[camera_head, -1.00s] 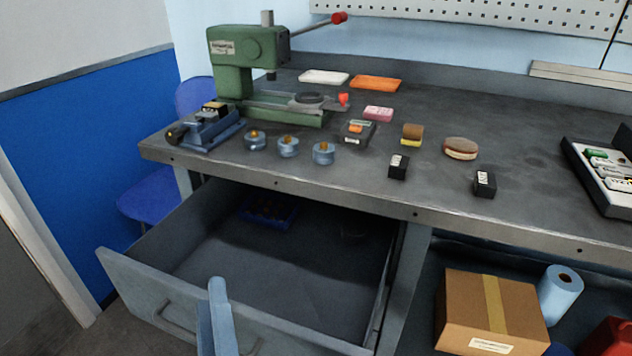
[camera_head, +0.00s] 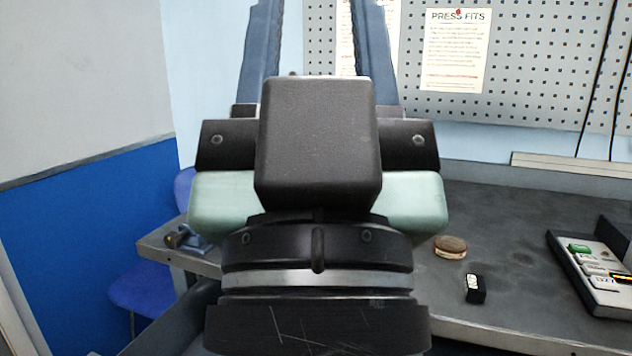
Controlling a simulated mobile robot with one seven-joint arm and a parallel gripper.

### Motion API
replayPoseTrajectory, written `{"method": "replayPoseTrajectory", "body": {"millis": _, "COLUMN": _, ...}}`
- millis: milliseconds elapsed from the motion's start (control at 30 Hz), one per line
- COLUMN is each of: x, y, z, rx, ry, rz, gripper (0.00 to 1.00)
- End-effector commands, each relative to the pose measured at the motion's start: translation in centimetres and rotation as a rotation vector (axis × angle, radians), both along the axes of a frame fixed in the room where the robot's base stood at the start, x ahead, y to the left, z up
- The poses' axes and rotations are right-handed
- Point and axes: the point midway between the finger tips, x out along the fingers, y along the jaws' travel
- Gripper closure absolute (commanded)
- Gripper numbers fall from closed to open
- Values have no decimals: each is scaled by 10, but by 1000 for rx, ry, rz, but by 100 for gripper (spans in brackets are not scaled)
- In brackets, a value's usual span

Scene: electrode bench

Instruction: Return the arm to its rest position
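My gripper (camera_head: 320,12) is large in the middle of the head view, raised in front of the camera with its fingers pointing up. The fingertips run to or past the top edge of the picture. The black wrist and pale green gripper body hide the middle of the bench, including where the green press stood in the earlier frame.
The grey bench (camera_head: 510,230) shows on the right. On it are a round brown-and-cream thing (camera_head: 450,247), a small black labelled block (camera_head: 475,289) and a tray (camera_head: 607,296) of several labelled items. A pegboard (camera_head: 540,60) with posted sheets is behind. A blue chair (camera_head: 145,290) stands left.

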Motion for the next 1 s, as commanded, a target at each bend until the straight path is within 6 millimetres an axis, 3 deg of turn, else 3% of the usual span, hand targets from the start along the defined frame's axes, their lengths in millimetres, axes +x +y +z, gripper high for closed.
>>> {"method": "replayPoseTrajectory", "body": {"millis": 33, "x": 0, "y": 0, "z": 26, "rx": -1, "ry": 0, "rz": 1, "gripper": 55}}
{"method": "replayPoseTrajectory", "body": {"millis": 600, "x": 1, "y": 1, "z": 199, "rx": -2, "ry": 2, "rz": 2, "gripper": 55}}
{"method": "replayPoseTrajectory", "body": {"millis": 800, "x": 1, "y": 1, "z": 242, "rx": -2, "ry": 2, "rz": 2, "gripper": 55}}
{"method": "replayPoseTrajectory", "body": {"millis": 1000, "x": 1, "y": 1, "z": 255, "rx": -2, "ry": 2, "rz": 2, "gripper": 55}}
